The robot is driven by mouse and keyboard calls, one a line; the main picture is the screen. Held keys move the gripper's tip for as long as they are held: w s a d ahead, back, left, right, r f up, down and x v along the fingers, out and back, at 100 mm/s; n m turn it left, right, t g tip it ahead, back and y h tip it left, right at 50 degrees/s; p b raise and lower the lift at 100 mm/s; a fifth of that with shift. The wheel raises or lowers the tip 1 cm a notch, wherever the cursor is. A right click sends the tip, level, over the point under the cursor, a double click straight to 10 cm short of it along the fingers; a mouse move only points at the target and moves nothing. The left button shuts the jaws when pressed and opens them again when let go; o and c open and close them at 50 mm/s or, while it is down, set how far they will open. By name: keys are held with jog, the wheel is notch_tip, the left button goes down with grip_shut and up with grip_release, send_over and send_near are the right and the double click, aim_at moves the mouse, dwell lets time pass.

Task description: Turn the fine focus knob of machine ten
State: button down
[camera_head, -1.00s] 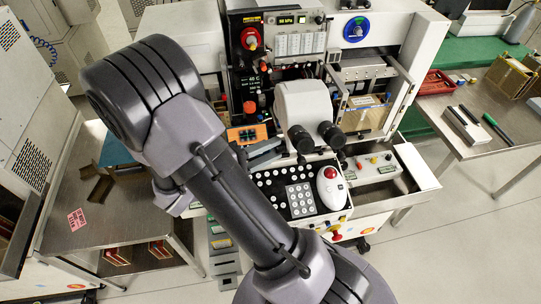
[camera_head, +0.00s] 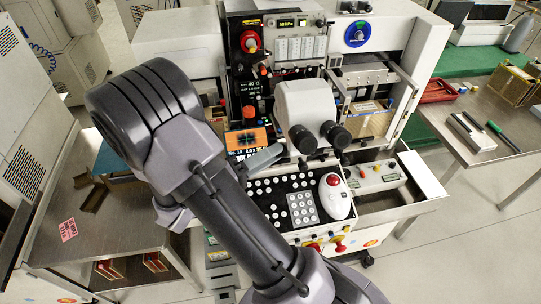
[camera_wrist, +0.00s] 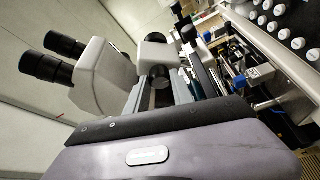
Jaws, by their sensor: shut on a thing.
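The machine has a white microscope head (camera_head: 303,103) with two black eyepieces (camera_head: 318,138). In the wrist view the microscope (camera_wrist: 103,75) appears tilted at the left, with its eyepieces (camera_wrist: 55,55) pointing left. The knob is hidden there. I cannot read a machine number.
A red knob (camera_head: 250,41) and a small display (camera_head: 286,23) are above. A steel table (camera_head: 60,205) stands left, another (camera_head: 490,150) right.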

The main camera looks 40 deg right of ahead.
dwell(0.3)
jog(key=c, duration=1.1)
grip_release()
